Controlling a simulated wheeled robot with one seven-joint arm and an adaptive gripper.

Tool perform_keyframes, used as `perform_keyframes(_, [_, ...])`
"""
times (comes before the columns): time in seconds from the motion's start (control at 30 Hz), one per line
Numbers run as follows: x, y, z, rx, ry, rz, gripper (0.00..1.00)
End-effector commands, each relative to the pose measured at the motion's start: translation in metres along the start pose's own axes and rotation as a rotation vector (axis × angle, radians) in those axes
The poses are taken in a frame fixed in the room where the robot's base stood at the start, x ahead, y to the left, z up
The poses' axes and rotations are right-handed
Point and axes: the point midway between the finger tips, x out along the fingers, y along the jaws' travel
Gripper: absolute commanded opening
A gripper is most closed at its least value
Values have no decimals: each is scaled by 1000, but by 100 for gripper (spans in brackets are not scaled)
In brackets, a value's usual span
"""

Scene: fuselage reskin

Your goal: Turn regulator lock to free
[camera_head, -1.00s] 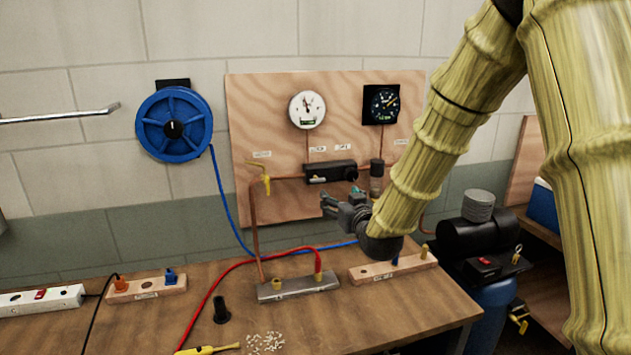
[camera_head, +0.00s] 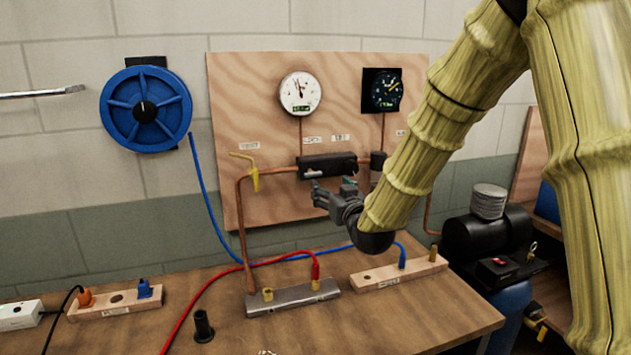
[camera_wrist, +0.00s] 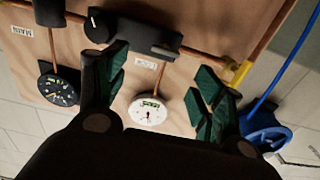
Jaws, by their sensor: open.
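The regulator appears to be the black box (camera_head: 328,165) set in the copper pipe on the plywood board. In the wrist view, upside down, this black box (camera_wrist: 140,35) carries a round knob with a white mark (camera_wrist: 97,25) at its left end. A small label (camera_wrist: 145,62), seemingly reading LOCK, lies beside the box. My gripper (camera_head: 332,190) is open and empty, in front of and just below the box in the head view. In the wrist view its fingers (camera_wrist: 160,68) stand wide apart, with the box beyond them. No contact shows. The knob is hard to make out in the head view.
A white gauge (camera_head: 300,93) and a black gauge (camera_head: 383,91) hang above the box. A yellow lever valve (camera_head: 252,172) is to its left, a blue hose reel (camera_head: 146,109) further left. Fitting blocks and hoses lie on the bench (camera_head: 240,325) below.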

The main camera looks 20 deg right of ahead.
Motion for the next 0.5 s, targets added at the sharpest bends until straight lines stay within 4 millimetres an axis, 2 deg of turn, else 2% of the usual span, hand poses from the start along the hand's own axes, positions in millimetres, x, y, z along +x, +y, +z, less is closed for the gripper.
perform_keyframes(0.2, [30, -11, -2, -1, 0, -13, 68])
perform_keyframes(0.5, [77, -11, -2, 0, -1, -13, 68])
